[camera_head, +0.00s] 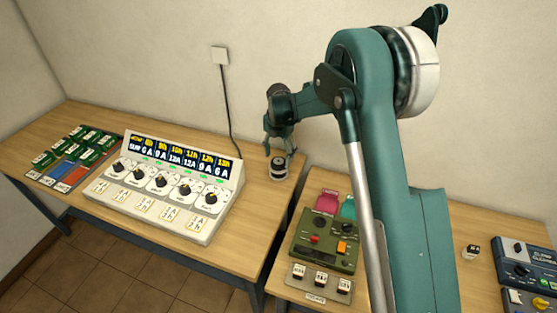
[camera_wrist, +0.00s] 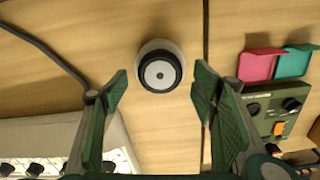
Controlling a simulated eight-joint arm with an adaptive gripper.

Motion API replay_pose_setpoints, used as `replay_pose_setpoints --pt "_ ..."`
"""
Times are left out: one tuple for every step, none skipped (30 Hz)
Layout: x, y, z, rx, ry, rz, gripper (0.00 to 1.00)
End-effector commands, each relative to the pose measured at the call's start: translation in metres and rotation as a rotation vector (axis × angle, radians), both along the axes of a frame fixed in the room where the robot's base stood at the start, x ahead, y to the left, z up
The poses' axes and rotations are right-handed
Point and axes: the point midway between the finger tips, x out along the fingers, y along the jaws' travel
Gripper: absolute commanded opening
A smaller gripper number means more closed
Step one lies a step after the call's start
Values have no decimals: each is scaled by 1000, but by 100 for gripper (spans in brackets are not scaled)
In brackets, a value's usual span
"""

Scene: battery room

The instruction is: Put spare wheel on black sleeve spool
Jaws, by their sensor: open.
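A small round stack (camera_head: 278,168) with dark and pale bands stands upright near the right end of the left table. In the wrist view it is seen from above (camera_wrist: 160,72), with a black ring around a pale, dark-dotted centre and a whitish rim below. I cannot tell whether the stack is the black sleeve spool alone or has the spare wheel on it. My gripper (camera_head: 281,147) hangs just above it. The wrist view shows my gripper (camera_wrist: 159,80) open, its fingers on either side of the stack in the picture, with nothing held.
A sloped white console (camera_head: 165,190) with several knobs stands to the left, with green cards (camera_head: 85,145) beyond it. A black cable (camera_wrist: 45,50) runs nearby. On the right table are a green control box (camera_head: 325,240), pink and teal trays, a small block (camera_head: 470,252) and blue devices.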

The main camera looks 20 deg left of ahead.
Motion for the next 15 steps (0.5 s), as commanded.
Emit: replay_pose_setpoints --pt "-1 0 8 0 0 0 58" --pt "0 0 13 0 0 0 58" --pt "0 0 19 0 0 0 58" --pt "0 0 24 0 0 0 58" --pt "0 0 29 0 0 0 58" --pt "0 0 36 0 0 0 58" --pt "0 0 41 0 0 0 58" --pt "0 0 46 0 0 0 58" --pt "0 0 52 0 0 0 58" --pt "0 0 57 0 0 0 58" --pt "0 0 62 0 0 0 58" --pt "0 0 67 0 0 0 58" --pt "0 0 71 0 0 0 58" --pt "0 0 75 0 0 0 58" --pt "0 0 79 0 0 0 58"
